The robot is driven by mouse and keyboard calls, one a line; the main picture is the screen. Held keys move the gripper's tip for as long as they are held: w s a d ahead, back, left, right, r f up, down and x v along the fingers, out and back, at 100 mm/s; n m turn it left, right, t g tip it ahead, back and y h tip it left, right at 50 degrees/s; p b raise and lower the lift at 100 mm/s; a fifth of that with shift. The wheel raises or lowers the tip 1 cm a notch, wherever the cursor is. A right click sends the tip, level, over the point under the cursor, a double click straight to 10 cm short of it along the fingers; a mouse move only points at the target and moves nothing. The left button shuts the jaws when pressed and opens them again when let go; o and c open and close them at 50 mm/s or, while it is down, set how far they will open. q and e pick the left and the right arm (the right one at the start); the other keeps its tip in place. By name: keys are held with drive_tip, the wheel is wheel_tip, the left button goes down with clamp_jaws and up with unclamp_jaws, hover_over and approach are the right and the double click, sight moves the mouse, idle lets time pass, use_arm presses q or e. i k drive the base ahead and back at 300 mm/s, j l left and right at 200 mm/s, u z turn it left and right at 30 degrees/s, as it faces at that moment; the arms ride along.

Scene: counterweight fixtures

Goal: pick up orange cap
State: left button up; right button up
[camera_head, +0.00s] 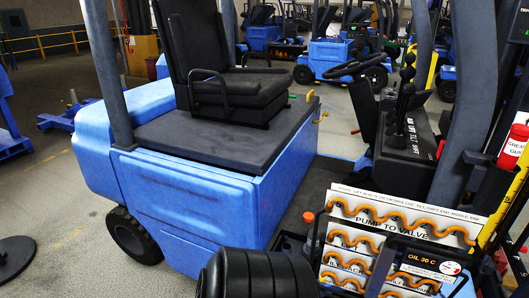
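A small orange cap (308,217) sits at the lower middle of the head view, just left of a white panel with orange wavy lines. It seems to top a dark upright part beside the blue forklift; what lies under it is hard to make out. A second small orange-red spot (523,250) shows at the right edge, too small to identify. I cannot make out either of my grippers in this view.
A blue forklift (190,205) with a black seat (235,75) fills the middle. The white panel (385,225) and a black ribbed cylinder (258,275) stand in front. A red extinguisher (514,145) hangs at right.

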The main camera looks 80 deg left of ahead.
sight(309, 217)
drive_tip(key=u, duration=2.45)
drive_tip(key=i+j, duration=0.15)
drive_tip(key=j, duration=0.2)
drive_tip(key=i+j, duration=0.1)
drive_tip(key=j, duration=0.25)
drive_tip(key=i+j, duration=0.15)
drive_tip(key=j, duration=0.2)
drive_tip(key=i+j, duration=0.15)
drive_tip(key=j, duration=0.25)
drive_tip(key=i+j, duration=0.35)
drive_tip(key=i, duration=0.1)
